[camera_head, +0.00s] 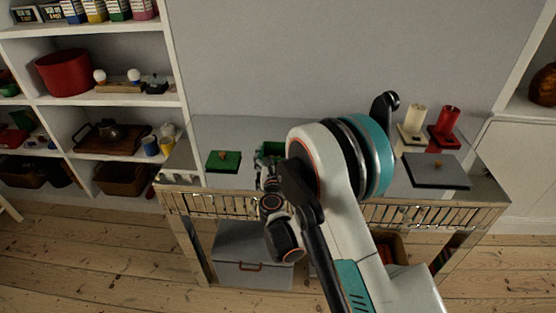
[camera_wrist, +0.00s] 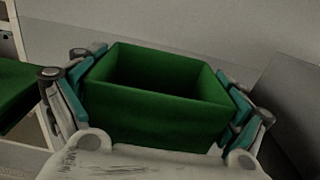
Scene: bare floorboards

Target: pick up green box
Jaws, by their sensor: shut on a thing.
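The green box (camera_wrist: 150,115) is open-topped and empty inside as far as the wrist view shows. It sits between the teal fingers of my gripper (camera_wrist: 158,100), with one finger against each side. In the head view a small part of the green box (camera_head: 270,148) shows behind my arm at the mirrored console table (camera_head: 230,130). My arm hides most of it, and I cannot tell whether it touches the tabletop. A flat green lid (camera_head: 223,161) with a small knob lies on the table to its left. The lid also shows at the left edge of the wrist view (camera_wrist: 18,92).
A dark grey lid (camera_head: 436,172) lies on the table's right side. Behind it stand a cream candle (camera_head: 414,122) and a red candle (camera_head: 447,122) on holders. White shelves (camera_head: 110,99) with a red round box (camera_head: 66,73) stand at the left. A grey box (camera_head: 250,255) sits under the table.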

